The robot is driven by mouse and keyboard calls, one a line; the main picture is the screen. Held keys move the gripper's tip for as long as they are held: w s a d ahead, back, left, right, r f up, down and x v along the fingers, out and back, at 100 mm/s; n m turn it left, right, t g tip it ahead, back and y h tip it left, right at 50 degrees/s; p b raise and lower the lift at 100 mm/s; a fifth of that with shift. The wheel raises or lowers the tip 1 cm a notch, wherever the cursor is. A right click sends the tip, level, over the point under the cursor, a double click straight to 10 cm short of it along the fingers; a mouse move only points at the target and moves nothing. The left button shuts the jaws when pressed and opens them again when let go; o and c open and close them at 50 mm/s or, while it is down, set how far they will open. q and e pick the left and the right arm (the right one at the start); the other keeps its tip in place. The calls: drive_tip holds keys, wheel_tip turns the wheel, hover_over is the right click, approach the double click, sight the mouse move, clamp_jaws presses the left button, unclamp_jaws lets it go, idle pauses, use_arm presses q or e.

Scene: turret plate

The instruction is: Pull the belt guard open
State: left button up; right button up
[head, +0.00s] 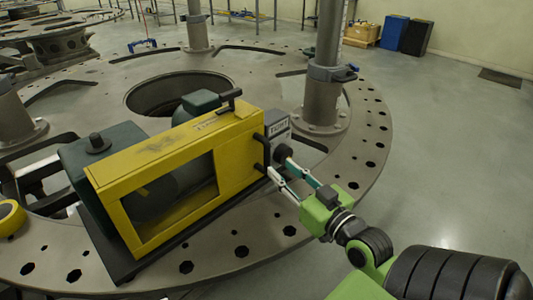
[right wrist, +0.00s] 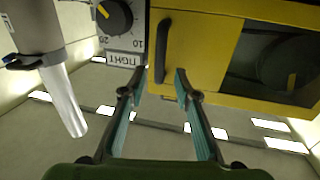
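The yellow belt guard (head: 238,154) stands on a dark base on the round plate and looks closed. It has a dark window in front. My left gripper is not in view.
A grey box with a black dial (right wrist: 115,17) is beside the handle. A thick grey post (head: 325,90) stands behind the gripper. Dark green housings (head: 100,165) flank the guard. A yellow roll (head: 10,218) lies at the left edge. The floor at right is clear.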

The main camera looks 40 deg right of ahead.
sight(269, 157)
drive_tip(key=w, duration=0.4)
drive_tip(key=w+p, duration=0.1)
drive_tip(key=w, duration=0.1)
drive_tip(key=shift+w+d, duration=0.25)
drive_tip(key=shift+d, duration=0.15)
drive_tip(key=shift+w+d, duration=0.1)
drive_tip(key=shift+w, duration=0.55)
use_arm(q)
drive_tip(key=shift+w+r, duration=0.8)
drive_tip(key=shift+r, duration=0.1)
use_arm(e)
clamp_jaws()
